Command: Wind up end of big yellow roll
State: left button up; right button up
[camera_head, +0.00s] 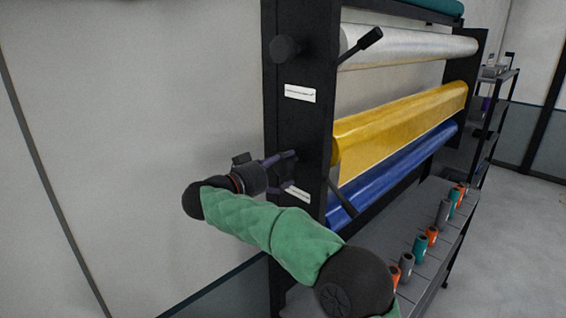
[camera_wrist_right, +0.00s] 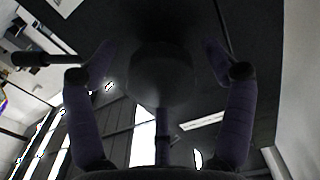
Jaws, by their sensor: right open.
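The big yellow roll (camera_head: 400,120) lies across a black rack, below a white roll and above a blue one. A flat yellow sheet (camera_head: 365,158) hangs from it towards the blue roll. My right gripper (camera_head: 290,173) is at the rack's left end post, fingers spread one above the other. In the right wrist view a dark round knob (camera_wrist_right: 163,78) sits between the two open purple fingers, with gaps visible on both sides. In the head view this knob is hidden by the gripper. My left gripper is not in view.
The white roll (camera_head: 410,45) has a black crank handle (camera_head: 361,46) and a knob (camera_head: 286,49) on the post. Another black handle (camera_head: 342,198) slants near the blue roll (camera_head: 400,170). Several small coloured rolls stand on the grey shelf (camera_head: 385,222). A plain wall is left.

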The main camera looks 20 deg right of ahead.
jog(key=shift+w+d, duration=0.15)
jog(key=shift+d, duration=0.3)
jog(key=shift+a+f, duration=0.1)
jog(key=c, duration=1.1)
jog(key=shift+f, duration=0.1)
jog(key=shift+c, duration=0.2)
